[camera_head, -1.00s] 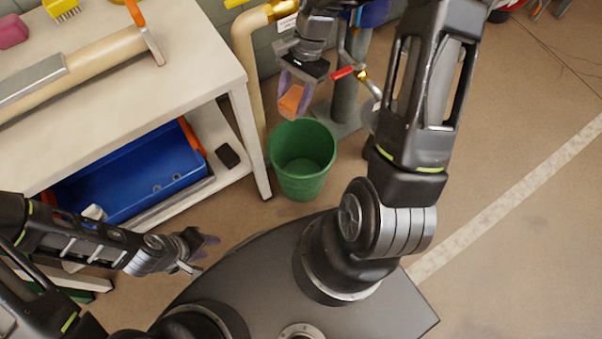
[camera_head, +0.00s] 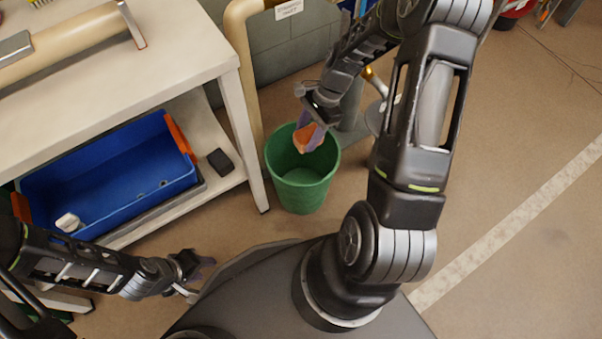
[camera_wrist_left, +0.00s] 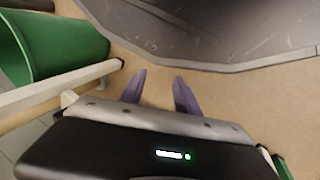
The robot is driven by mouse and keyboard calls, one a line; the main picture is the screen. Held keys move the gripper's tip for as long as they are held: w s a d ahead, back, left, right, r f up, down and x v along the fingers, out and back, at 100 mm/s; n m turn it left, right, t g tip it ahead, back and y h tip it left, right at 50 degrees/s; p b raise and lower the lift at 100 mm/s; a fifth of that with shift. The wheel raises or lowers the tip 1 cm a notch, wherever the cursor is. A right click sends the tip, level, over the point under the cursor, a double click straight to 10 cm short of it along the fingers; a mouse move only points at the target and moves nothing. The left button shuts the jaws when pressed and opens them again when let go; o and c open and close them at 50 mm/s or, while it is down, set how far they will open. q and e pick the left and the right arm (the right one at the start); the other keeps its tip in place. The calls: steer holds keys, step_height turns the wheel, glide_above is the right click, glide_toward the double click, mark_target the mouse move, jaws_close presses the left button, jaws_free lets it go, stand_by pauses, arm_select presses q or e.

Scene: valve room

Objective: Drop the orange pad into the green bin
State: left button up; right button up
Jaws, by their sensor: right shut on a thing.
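The orange pad (camera_head: 306,136) is between the fingers of my right gripper (camera_head: 309,138), which is shut on it. In the head view the pad shows over the opening of the green bin (camera_head: 301,190), near its far rim; its exact height above the rim is hard to tell. The bin stands upright on the floor, and the part of its inside that shows looks empty. My left gripper (camera_head: 205,270) is low at the left, apart from the bin. In the left wrist view its two purple fingers (camera_wrist_left: 158,88) are apart with nothing between them.
A white workbench (camera_head: 160,65) stands left of the bin, with a blue crate (camera_head: 110,175) and a dark block (camera_head: 221,161) on its lower shelf. A beige pipe (camera_head: 241,70) and a grey post rise behind the bin.

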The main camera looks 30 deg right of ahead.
step_height(320, 180, down, 6)
steer(key=b, duration=0.4)
steer(key=shift+r+b, duration=0.15)
steer(key=shift+b, duration=0.2)
steer(key=o, duration=1.5)
steer(key=p+v, duration=0.3)
steer(key=v, duration=0.5)
